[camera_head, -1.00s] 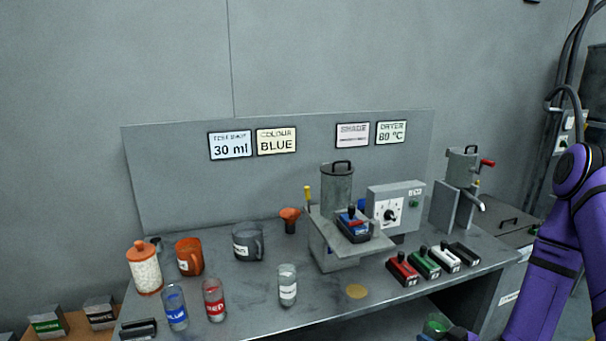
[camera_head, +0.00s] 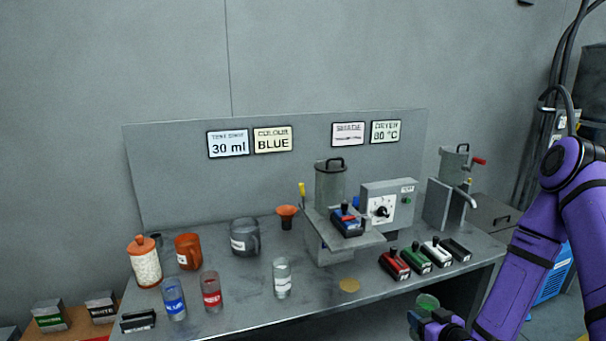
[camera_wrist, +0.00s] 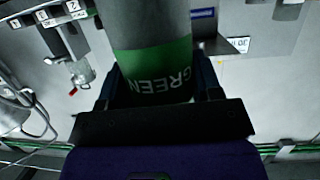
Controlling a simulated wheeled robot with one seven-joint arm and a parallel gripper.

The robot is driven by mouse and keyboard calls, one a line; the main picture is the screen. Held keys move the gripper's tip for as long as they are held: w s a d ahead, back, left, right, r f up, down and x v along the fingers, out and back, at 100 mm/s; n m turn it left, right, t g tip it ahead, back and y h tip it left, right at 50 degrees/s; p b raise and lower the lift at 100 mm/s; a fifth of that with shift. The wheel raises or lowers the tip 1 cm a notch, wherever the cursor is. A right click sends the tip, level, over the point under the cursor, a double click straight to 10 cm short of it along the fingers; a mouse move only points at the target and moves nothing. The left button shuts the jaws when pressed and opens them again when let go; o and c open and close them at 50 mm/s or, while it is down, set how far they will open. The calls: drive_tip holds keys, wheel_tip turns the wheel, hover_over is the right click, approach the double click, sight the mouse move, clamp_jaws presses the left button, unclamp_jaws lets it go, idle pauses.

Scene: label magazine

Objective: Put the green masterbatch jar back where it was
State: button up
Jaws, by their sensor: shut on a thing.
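The green masterbatch jar (camera_wrist: 155,72) fills the top middle of the wrist view. Its green band reads GREEN, upside down there. My gripper (camera_wrist: 157,88) is shut on it, with one finger on each side. In the head view, my gripper (camera_head: 433,316) is low at the right, off the bench's front edge, and the jar's green top (camera_head: 428,301) shows above it. The blue jar (camera_head: 174,298), red jar (camera_head: 211,291) and white jar (camera_head: 282,278) stand upright at the bench's front left. A bare gap lies between the red and white jars.
The bench (camera_head: 250,306) also bears an orange-lidded jar (camera_head: 145,264), an orange mug (camera_head: 188,252), a grey mug (camera_head: 244,238) and a funnel (camera_head: 287,217). A machine (camera_head: 335,225) stands mid-bench. Several coloured blocks (camera_head: 420,258) lie at the right.

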sight(417, 301)
drive_tip(key=w+m+h, duration=0.1)
drive_tip(key=w+r+h, duration=0.1)
drive_tip(key=w+a+m+h, duration=0.1)
drive_tip(key=shift+w+r+m, duration=0.25)
drive_tip(key=shift+w+m, duration=0.05)
drive_tip(key=shift+w, duration=0.1)
drive_tip(key=shift+w+a+r+m+h, duration=0.1)
drive_tip(key=shift+w+a+m+h, duration=0.05)
drive_tip(key=shift+w+m+h, duration=0.2)
drive_tip(key=shift+s, duration=0.1)
